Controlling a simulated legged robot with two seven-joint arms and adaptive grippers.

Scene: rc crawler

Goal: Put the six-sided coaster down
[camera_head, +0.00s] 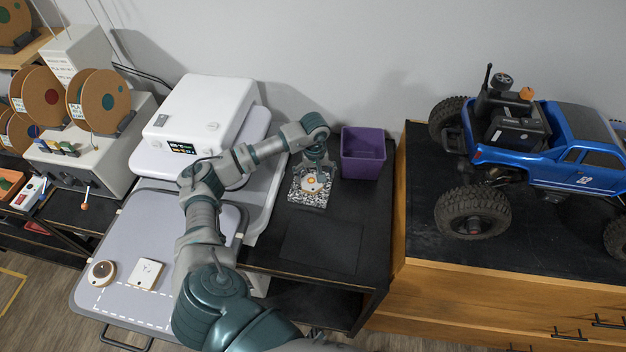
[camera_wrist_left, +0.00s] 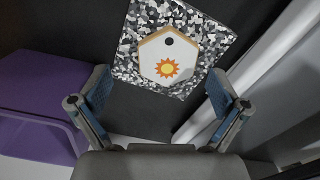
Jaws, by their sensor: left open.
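The six-sided coaster (camera_head: 312,185), white with a wooden rim, an orange sun and a dark dot, lies on a black-and-white speckled square (camera_head: 297,198) on the black table. In the left wrist view, the coaster (camera_wrist_left: 168,56) lies flat within the speckled square (camera_wrist_left: 125,68). My left gripper (camera_head: 316,168) is above the far part of the coaster in the head view. In the left wrist view my left gripper (camera_wrist_left: 158,108) has its fingers spread wide with nothing between them, apart from the coaster. My right gripper is not in view.
A purple bin (camera_head: 362,153) stands just right of the gripper, and a white machine (camera_head: 200,115) stands on the left. A dark flat rectangle (camera_head: 320,246) lies nearer on the table. A blue crawler truck (camera_head: 570,150) stands on the wooden cabinet (camera_head: 480,300) at right.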

